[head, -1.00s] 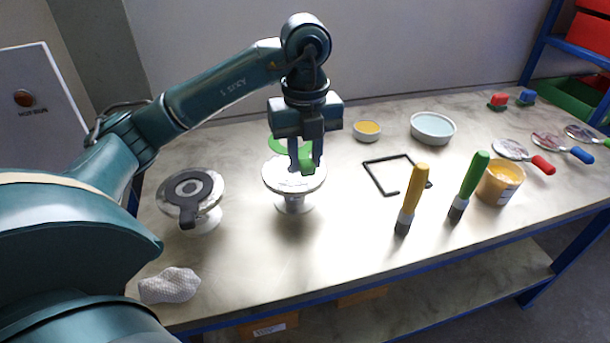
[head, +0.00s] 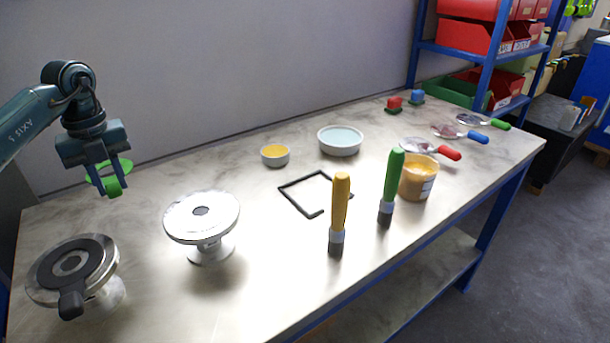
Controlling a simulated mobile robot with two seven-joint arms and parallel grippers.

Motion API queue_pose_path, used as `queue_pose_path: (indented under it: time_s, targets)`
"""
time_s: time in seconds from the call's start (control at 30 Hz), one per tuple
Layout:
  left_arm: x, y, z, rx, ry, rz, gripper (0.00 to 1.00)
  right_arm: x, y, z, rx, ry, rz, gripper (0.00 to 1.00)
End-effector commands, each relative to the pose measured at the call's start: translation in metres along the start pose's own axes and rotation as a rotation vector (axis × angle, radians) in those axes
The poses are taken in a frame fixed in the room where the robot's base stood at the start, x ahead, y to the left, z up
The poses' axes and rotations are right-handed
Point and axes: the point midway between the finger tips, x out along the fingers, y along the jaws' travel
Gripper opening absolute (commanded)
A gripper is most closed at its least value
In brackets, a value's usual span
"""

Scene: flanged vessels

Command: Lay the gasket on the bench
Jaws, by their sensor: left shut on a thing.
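My left gripper (head: 104,184) is shut on a green ring-shaped gasket (head: 119,167), gripping it by its thick green tab. Gripper and gasket are up in the air at the left of the head view, behind and to the left of the silver flanged vessel (head: 180,226). Part of the ring is hidden behind the fingers. That vessel's top face is bare, with a dark centre hole. A second flanged vessel (head: 40,292) at the lower left carries a black gasket (head: 97,258) with a tab. The bench (head: 270,235) runs below all of them. My right gripper is out of view.
A black angular outline (head: 291,203) lies mid-bench. Yellow-handled (head: 339,205) and green-handled (head: 391,180) brushes stand near a tub (head: 416,180). A small yellow-filled bowl (head: 275,156) and a larger bowl (head: 340,141) sit behind. Bare bench lies between the vessels and the outline.

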Motion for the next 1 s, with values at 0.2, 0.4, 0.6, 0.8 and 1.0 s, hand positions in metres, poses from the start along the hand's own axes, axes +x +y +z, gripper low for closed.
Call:
queue_pose_path:
  time_s: [0.2,0.4,0.6,0.8,1.0]
  targets:
    - [0.012,0.013,0.016,0.018,-0.004,0.002,0.03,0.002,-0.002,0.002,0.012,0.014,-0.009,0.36]
    - [0.014,0.013,0.016,0.019,-0.003,0.003,0.03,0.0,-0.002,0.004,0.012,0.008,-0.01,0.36]
    - [0.049,0.014,0.016,0.019,-0.001,0.006,0.02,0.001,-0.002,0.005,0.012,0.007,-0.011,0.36]
    - [0.073,0.013,0.016,0.018,-0.003,0.003,0.02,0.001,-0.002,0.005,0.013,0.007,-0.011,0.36]
    - [0.093,0.014,0.016,0.019,-0.002,0.005,0.02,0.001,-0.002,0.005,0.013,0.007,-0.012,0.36]
